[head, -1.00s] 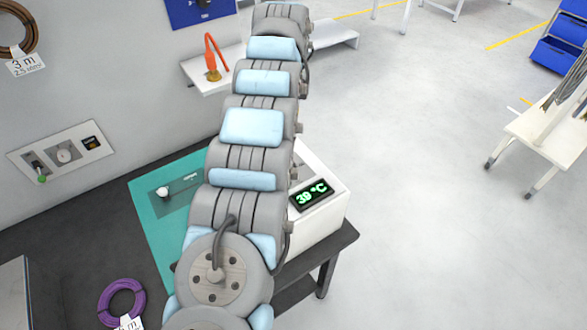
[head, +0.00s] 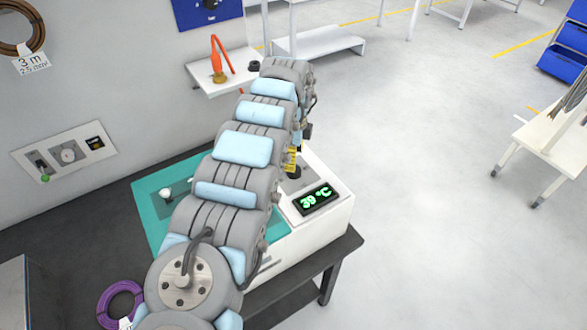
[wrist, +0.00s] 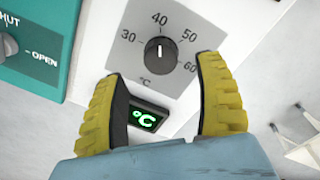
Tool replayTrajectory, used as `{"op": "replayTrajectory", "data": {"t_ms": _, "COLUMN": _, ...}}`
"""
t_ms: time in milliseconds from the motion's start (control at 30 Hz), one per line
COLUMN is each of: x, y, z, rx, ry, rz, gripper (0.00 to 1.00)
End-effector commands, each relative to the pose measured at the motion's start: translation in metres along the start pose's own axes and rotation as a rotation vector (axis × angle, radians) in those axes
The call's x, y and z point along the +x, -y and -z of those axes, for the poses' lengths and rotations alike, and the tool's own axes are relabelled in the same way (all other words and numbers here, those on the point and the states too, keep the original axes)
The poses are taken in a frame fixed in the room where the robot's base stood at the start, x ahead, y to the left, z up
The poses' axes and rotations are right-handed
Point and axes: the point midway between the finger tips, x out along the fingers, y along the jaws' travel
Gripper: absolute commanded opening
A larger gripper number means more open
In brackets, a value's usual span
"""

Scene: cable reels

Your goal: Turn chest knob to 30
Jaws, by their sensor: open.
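The chest knob (wrist: 160,55) is a dark round knob on a grey dial plate (wrist: 132,62) marked 30, 40, 50 and 60 °C. Its white mark points about at 40. The white chest (head: 325,225) carries a green display (head: 315,200) reading 39 °C. The display also shows partly in the wrist view (wrist: 144,120). My gripper (wrist: 160,72) is open, with yellow, dark-padded fingers on both sides of the view and the knob between and beyond their tips. No finger visibly touches it. In the head view my gripper (head: 293,162) is mostly hidden behind my arm.
A teal panel (head: 150,205) with a knob marked SHUT and OPEN (wrist: 8,47) adjoins the chest on the left. A purple cable reel (head: 120,302) lies on the dark bench (head: 60,225). A wall panel (head: 65,152) and a small shelf (head: 225,80) are on the wall.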

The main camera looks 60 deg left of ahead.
Motion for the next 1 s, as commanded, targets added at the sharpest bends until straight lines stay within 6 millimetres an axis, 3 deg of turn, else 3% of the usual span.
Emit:
{"op": "replayTrajectory", "data": {"t_ms": 333, "x": 0.042, "y": 0.001, "z": 0.000, "rx": 0.000, "ry": -0.001, "rz": 0.002, "gripper": 0.70}}
{"op": "replayTrajectory", "data": {"t_ms": 867, "x": 0.054, "y": 0.001, "z": -0.001, "rx": -0.001, "ry": 0.001, "rz": 0.003, "gripper": 0.70}}
{"op": "replayTrajectory", "data": {"t_ms": 1000, "x": 0.054, "y": 0.001, "z": -0.001, "rx": -0.001, "ry": 0.000, "rz": 0.003, "gripper": 0.35}}
